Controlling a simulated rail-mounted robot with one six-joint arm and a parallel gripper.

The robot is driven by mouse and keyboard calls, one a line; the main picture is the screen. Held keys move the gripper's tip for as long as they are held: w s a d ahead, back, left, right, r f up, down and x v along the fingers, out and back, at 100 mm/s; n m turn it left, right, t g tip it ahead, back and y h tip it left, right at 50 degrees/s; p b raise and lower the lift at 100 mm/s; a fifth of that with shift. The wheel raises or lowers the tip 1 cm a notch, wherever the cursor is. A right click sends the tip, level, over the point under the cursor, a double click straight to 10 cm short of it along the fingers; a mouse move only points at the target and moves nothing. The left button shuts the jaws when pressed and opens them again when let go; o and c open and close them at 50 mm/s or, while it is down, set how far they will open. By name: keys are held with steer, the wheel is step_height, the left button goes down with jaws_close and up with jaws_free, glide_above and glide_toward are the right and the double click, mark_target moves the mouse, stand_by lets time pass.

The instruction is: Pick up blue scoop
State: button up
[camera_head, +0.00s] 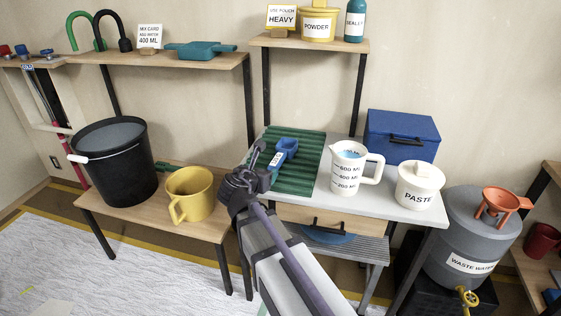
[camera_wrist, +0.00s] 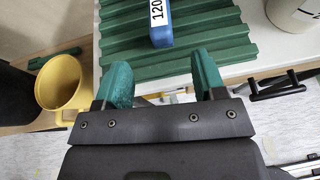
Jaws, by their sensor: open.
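The blue scoop (camera_head: 284,152) lies on a green ribbed mat (camera_head: 300,178) on the white worktable. It has a pale label on its handle. In the wrist view the labelled end of the blue scoop (camera_wrist: 161,30) shows at the top on the ribs of the mat (camera_wrist: 215,40); the rest is cut off by the frame edge. My gripper (camera_wrist: 160,80) is open and empty, with its two green fingertips apart. The scoop's end lies beyond the gap between them, not touched. In the head view my gripper (camera_head: 262,150) is just left of the scoop, near the mat's left edge.
A measuring jug (camera_head: 345,170) and a white paste pot (camera_head: 418,188) stand right of the mat, with a blue box (camera_head: 400,135) behind. A yellow mug (camera_head: 190,196) and black bucket (camera_head: 113,165) stand on the lower bench at left. A shelf (camera_head: 310,43) hangs above the table.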

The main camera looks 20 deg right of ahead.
mark_target(271, 167)
steer(key=b+x, duration=0.2)
steer(key=x, duration=0.3)
steer(key=shift+w+d+f, duration=0.1)
steer(key=shift+f, duration=0.15)
steer(key=shift+w+d, duration=0.15)
steer(key=shift+d, duration=0.05)
steer(key=b+x, duration=0.2)
steer(key=x, duration=0.3)
steer(key=shift+r, duration=0.1)
steer(key=c, duration=1)
